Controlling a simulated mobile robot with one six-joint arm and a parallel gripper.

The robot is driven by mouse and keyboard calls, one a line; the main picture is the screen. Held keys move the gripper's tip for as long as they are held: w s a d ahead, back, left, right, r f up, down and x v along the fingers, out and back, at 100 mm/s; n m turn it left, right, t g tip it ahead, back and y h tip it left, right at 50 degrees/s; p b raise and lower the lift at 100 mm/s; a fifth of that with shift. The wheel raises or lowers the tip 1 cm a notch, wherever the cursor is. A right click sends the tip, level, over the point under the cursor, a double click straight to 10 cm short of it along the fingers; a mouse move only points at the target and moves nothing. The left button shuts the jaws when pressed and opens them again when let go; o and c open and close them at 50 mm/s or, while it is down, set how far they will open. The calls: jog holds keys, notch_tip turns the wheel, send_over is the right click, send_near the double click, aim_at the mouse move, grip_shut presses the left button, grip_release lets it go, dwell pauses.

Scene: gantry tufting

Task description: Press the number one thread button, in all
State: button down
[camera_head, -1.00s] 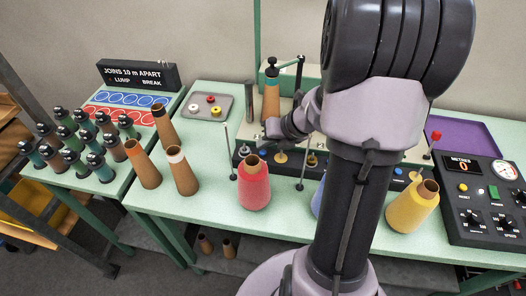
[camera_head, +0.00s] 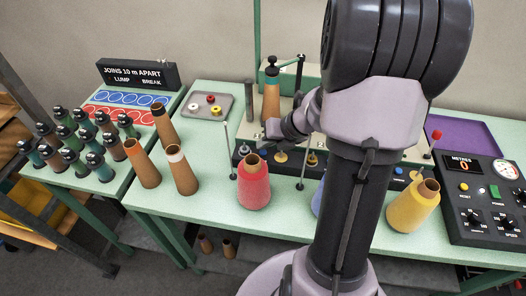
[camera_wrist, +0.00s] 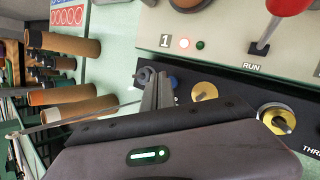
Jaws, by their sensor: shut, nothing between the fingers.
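My gripper (camera_wrist: 152,80) is shut and empty, with its fingertips low over the dark strip along the front of the machine. In the head view my gripper (camera_head: 270,130) is at the left end of the machine, in front of a brown cone. In the wrist view a blue-grey round part (camera_wrist: 144,75) shows right at the fingertips. I cannot tell whether it is the number one thread button or whether the fingers touch it.
Gold discs (camera_wrist: 204,91) sit on the strip beside the fingers. A red-topped RUN lever (camera_wrist: 262,45) stands further right. A red cone (camera_head: 254,187) and a yellow cone (camera_head: 408,209) stand in front. Thin upright rods (camera_head: 229,155) rise near my gripper.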

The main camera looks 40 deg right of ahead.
aim_at(264, 153)
jog(key=shift+s+a+f+b, duration=0.15)
jog(key=shift+f+b, duration=0.15)
jog(key=shift+f, duration=0.25)
jog(key=shift+s+a+f+b, duration=0.1)
jog(key=shift+f+b, duration=0.15)
jog(key=shift+f, duration=0.25)
dwell(0.9)
jog(key=shift+r, duration=0.1)
jog(key=shift+w+d+r+p, duration=0.1)
jog(key=shift+r+p, duration=0.4)
jog(key=shift+p, duration=0.15)
jog(key=shift+r, duration=0.25)
notch_tip(264, 153, up, 3)
jog(key=p, duration=0.3)
notch_tip(264, 153, up, 2)
jog(key=shift+r+p, duration=0.15)
jog(key=shift+p, duration=1.1)
